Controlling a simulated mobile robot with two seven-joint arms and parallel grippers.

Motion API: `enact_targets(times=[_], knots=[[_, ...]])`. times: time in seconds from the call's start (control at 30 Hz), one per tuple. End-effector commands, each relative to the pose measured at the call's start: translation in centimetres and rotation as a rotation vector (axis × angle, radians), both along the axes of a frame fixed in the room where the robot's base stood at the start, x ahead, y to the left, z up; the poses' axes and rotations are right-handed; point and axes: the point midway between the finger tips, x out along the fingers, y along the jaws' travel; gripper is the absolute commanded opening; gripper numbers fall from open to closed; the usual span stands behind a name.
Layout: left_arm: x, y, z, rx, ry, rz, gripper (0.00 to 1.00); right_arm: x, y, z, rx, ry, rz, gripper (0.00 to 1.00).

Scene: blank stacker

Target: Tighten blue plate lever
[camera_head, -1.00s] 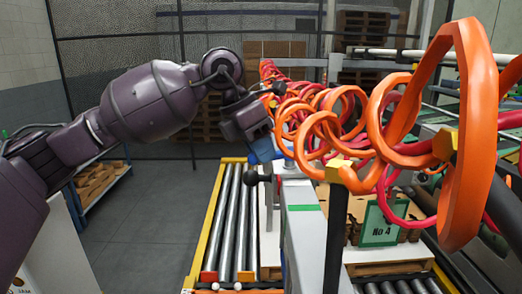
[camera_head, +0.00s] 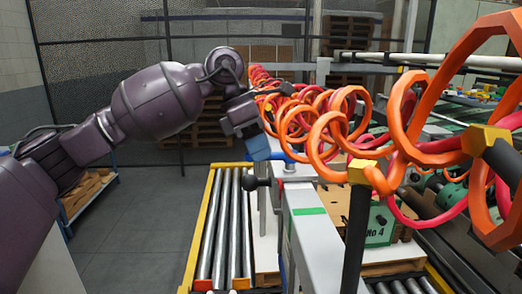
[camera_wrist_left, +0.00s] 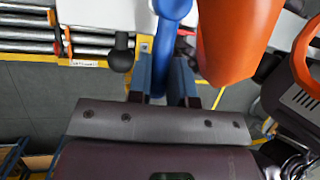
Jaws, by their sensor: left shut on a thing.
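The blue plate lever (camera_wrist_left: 170,28) shows in the left wrist view as a bright blue bar with a rounded end. It runs down between the two dark blue fingers of my left gripper (camera_wrist_left: 162,82), which is shut on it. In the head view my left gripper (camera_head: 259,150) points down at the lever, beside the white and grey frame. Only a little of the blue lever (camera_head: 292,156) shows there, behind and right of the fingers. The part held between the fingers is mostly hidden. My right gripper is in neither view.
Orange and red coiled hoses (camera_head: 325,140) hang close on the right of my left gripper. A black ball knob (camera_head: 250,183) stands just in front of it. Roller conveyor (camera_head: 222,225) lies below. A green "No 4" sign (camera_head: 379,226) stands at the right.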

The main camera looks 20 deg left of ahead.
Motion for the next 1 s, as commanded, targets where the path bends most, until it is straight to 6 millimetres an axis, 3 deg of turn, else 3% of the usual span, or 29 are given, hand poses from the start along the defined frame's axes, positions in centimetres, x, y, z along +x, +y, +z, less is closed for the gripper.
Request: enact_targets(times=[0.5,0.53,0.67,1.0], knots=[[0.13,0.13,0.45,-0.003,-0.008,-0.018,0.00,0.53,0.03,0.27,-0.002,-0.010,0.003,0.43],[0.13,0.13,0.45,-0.003,-0.008,-0.018,0.25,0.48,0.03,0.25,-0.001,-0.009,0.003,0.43],[0.12,0.12,0.33,-0.003,-0.006,-0.018,0.45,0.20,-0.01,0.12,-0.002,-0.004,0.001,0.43],[0.11,0.20,0.38,-0.001,-0.002,-0.017,0.45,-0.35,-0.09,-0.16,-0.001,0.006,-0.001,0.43]])
